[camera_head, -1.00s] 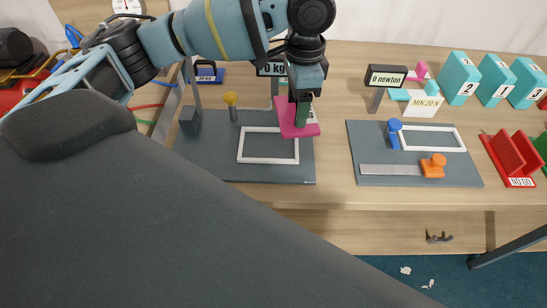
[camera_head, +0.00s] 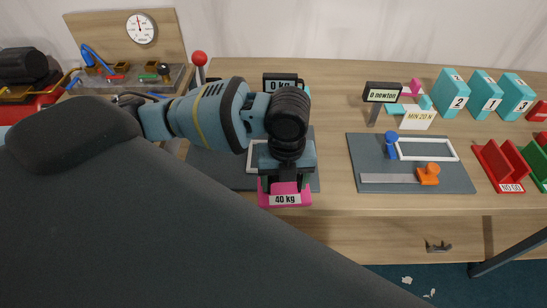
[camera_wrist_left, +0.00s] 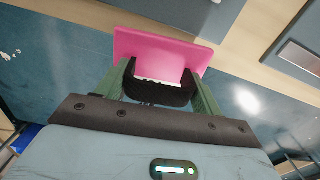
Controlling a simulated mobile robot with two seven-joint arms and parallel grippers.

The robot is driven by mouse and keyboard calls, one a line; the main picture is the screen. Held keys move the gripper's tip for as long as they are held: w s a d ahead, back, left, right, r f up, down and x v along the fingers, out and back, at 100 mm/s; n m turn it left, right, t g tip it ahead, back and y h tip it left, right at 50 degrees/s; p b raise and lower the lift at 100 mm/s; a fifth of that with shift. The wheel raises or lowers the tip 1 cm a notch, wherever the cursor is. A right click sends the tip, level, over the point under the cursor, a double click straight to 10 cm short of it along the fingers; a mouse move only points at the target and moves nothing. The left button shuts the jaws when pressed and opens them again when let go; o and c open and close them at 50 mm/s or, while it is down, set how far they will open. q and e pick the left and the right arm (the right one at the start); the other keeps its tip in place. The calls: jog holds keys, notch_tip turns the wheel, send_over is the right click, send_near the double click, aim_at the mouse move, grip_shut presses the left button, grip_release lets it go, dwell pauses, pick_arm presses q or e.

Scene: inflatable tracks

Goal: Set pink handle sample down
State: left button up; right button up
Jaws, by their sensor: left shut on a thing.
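The pink handle sample (camera_head: 292,201) carries a "40 kg" label and hangs in front of the left grey board, by the table's front edge. My left gripper (camera_head: 285,183) points down and is shut on it. In the left wrist view the pink plate (camera_wrist_left: 165,50) sits at the two green fingers (camera_wrist_left: 160,88), with a dark part between them. Blue floor shows behind it, so it is held up in the air. My right gripper is not in view. My left arm hides much of the left grey board (camera_head: 215,168).
A "0 kg" display (camera_head: 281,80) stands behind my gripper. To the right is a grey board (camera_head: 455,178) with a white frame, a blue knob and an orange knob. Teal numbered blocks (camera_head: 486,92) and a red "NO GO" holder (camera_head: 497,165) stand further right. Bare wood lies between the boards.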

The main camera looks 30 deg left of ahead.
pick_arm(q)
jog(key=shift+s+f+m, duration=0.15)
jog(key=shift+s+m, duration=0.2)
jog(key=shift+m, duration=0.25)
jog(key=w+a, duration=0.3)
jog(key=w, duration=0.1)
jog(key=w+a+f, duration=0.1)
jog(key=w+a, duration=0.2)
jog(key=w, duration=0.1)
jog(key=w+a, duration=0.4)
jog(key=shift+w+f+b, duration=0.25)
jog(key=shift+w+b, duration=0.05)
jog(key=shift+f, duration=1.75)
jog(key=shift+f, duration=0.1)
jog(key=shift+s+f, duration=0.1)
jog(key=o, duration=1)
jog(key=shift+o, duration=0.2)
notch_tip(320, 180, up, 12)
jog(key=shift+r, duration=0.2)
